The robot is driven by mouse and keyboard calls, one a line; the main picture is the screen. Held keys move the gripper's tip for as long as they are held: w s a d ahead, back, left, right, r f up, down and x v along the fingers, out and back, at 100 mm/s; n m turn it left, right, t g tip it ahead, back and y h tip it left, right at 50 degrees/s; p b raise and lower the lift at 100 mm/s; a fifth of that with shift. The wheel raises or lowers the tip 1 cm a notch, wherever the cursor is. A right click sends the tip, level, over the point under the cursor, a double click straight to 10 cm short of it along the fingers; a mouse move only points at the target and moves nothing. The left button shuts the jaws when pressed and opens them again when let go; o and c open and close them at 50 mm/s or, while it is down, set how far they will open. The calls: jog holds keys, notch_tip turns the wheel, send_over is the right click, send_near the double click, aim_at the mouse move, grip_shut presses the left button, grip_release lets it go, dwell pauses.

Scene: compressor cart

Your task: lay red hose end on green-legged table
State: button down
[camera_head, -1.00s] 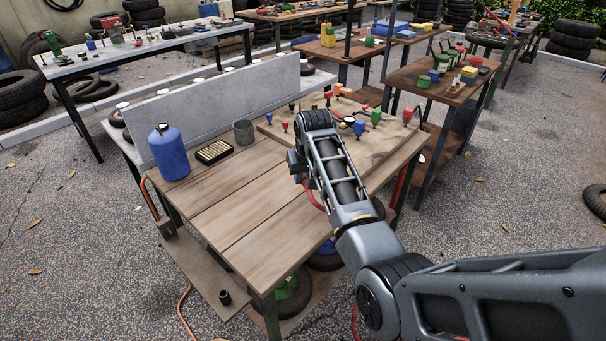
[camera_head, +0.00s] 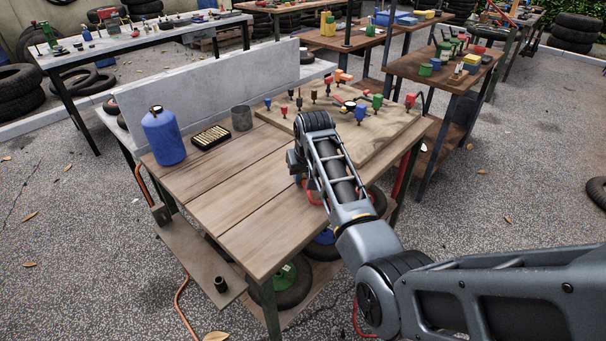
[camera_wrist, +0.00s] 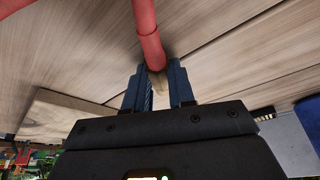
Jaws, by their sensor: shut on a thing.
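The green-legged table (camera_head: 215,185) has a wooden plank top and stands in front of me, with my forearm reaching over its right part. In the wrist view, the red hose (camera_wrist: 148,30) runs from the top edge down to its end between my two dark fingers. My gripper (camera_wrist: 159,78) is shut on the hose, and the plank top is behind it. I cannot tell whether the hose end touches the wood. In the head view my arm hides the gripper; a bit of red hose (camera_head: 312,197) shows beside it.
A blue bottle (camera_head: 163,138), a brush-like block (camera_head: 211,136) and a grey cup (camera_head: 241,118) stand at the table's back left. A board (camera_head: 385,135) with coloured knobs takes the back right. A grey panel (camera_head: 215,80) rises behind. The front left planks are clear.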

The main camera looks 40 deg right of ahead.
jog(key=c, duration=0.9)
grip_release()
jog(key=shift+o, duration=0.2)
jog(key=v, duration=0.7)
jog(key=shift+s+r, duration=0.1)
jog(key=shift+r, duration=0.3)
